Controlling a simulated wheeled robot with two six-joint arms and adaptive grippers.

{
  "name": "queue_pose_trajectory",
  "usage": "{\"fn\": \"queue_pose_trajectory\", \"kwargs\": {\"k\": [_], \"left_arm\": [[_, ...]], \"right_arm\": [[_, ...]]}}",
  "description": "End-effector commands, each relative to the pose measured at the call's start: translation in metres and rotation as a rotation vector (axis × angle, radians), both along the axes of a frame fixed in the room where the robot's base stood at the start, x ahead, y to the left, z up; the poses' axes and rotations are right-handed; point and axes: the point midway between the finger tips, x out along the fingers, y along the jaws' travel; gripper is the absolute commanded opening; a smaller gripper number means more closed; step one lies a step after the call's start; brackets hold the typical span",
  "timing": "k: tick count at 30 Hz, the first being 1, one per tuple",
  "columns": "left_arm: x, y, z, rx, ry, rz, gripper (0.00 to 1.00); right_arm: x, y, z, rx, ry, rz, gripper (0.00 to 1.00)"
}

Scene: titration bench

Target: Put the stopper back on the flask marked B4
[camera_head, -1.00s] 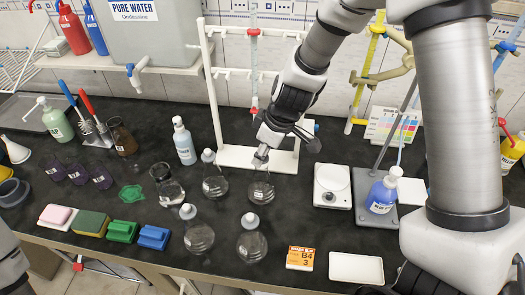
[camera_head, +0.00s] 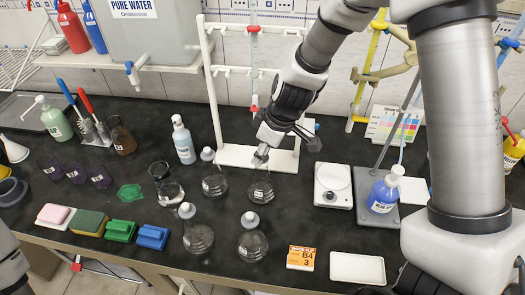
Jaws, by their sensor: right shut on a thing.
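My right gripper (camera_head: 262,155) is shut on a small pale stopper, mostly hidden by the fingers, at the mouth of a clear flask (camera_head: 262,190). I cannot tell whether the stopper is seated in the neck. Three similar flasks carry grey-white stoppers: one to the left (camera_head: 215,185), one at the front left (camera_head: 198,239) and one in front (camera_head: 252,244). Another flask (camera_head: 171,192) further left shows no stopper. The flask labels are too small to read. An orange card (camera_head: 301,258) reads B4. My left gripper is not in view.
A white burette stand (camera_head: 235,157) is just behind the held flask. A white square device (camera_head: 332,186) and a blue bottle (camera_head: 383,194) stand to the right. An empty white tray (camera_head: 357,268) lies at the front. Sponges and green and blue blocks (camera_head: 121,231) lie front left.

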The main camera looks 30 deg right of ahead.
Motion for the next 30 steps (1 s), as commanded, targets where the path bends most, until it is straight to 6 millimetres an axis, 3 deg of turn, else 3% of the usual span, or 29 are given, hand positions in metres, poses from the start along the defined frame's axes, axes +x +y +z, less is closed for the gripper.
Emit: {"fn": "queue_pose_trajectory", "kwargs": {"k": [9, 10, 12, 18, 19, 21, 22, 30], "left_arm": [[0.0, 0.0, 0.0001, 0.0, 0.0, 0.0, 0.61], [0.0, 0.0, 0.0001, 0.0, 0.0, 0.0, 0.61], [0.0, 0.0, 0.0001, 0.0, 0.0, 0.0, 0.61], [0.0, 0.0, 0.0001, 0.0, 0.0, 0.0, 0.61], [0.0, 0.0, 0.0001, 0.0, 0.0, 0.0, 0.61], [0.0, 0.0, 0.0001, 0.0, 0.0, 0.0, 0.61], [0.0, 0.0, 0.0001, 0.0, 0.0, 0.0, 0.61], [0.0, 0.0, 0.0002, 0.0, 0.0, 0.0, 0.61]], "right_arm": [[0.0001, -0.0001, 0.0002, 0.0, 0.0, 0.0, 0.2], [0.0001, -0.0001, 0.0002, 0.0, 0.0, 0.0, 0.49], [0.0001, -0.0001, 0.0002, 0.0, 0.0, 0.0, 0.67], [0.0001, 0.0, 0.0001, 0.0, 0.0, 0.0, 0.67], [0.0, -0.0001, 0.0001, 0.0, 0.0, 0.0, 0.71], [0.0, -0.0001, 0.0001, 0.0, 0.0, 0.0, 0.91], [0.0, -0.0001, 0.0001, 0.0, 0.0, 0.0, 0.92], [0.0001, -0.0001, 0.0002, 0.0, 0.0, 0.0, 0.92]]}}
